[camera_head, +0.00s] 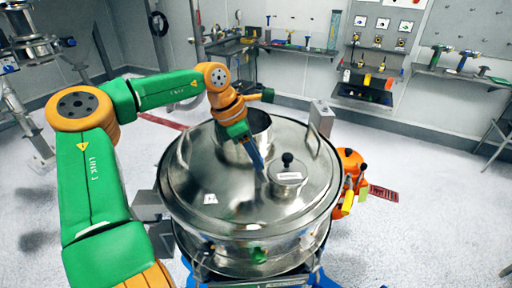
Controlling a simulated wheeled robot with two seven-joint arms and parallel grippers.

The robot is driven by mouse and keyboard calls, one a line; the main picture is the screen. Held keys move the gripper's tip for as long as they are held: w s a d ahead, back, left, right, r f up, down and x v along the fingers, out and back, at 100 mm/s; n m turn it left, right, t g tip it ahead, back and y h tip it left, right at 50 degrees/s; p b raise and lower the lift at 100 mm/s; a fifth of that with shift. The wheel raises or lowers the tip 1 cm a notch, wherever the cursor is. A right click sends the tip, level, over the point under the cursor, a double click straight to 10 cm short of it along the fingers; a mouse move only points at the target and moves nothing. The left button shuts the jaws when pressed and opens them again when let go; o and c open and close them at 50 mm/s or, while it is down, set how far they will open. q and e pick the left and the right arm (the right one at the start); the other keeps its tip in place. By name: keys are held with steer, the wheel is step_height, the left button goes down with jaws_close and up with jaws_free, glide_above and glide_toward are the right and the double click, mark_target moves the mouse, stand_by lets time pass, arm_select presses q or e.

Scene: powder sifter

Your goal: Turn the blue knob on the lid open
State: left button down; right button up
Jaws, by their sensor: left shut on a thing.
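A large round steel sifter with a shiny lid (225,190) stands in the middle of the head view. My left arm, green and orange, reaches in from the left and bends down over the lid. My left gripper (250,150) points down at the lid's middle, left of a small round hatch (287,176) with a black ball knob (287,159). A narrow blue part (256,160) shows at its tip, just above or touching the lid; it appears to be the blue knob, with the gripper shut on it. The fingertips are too small to make out.
A steel collar (257,122) rises at the lid's back, close to my left wrist. A loop handle (313,139) and a grey box (321,118) stand at the right rim. Orange parts (350,163) sit beside the sifter's right side.

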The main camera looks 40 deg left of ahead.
arm_select(q)
steer(key=shift+a+m+g+h, duration=0.1)
steer(key=shift+m+g+h, duration=0.3)
steer(key=shift+m, duration=1.1)
steer(key=c, duration=0.6)
jaws_free()
steer(key=v, duration=0.7)
steer(key=shift+b, duration=0.45)
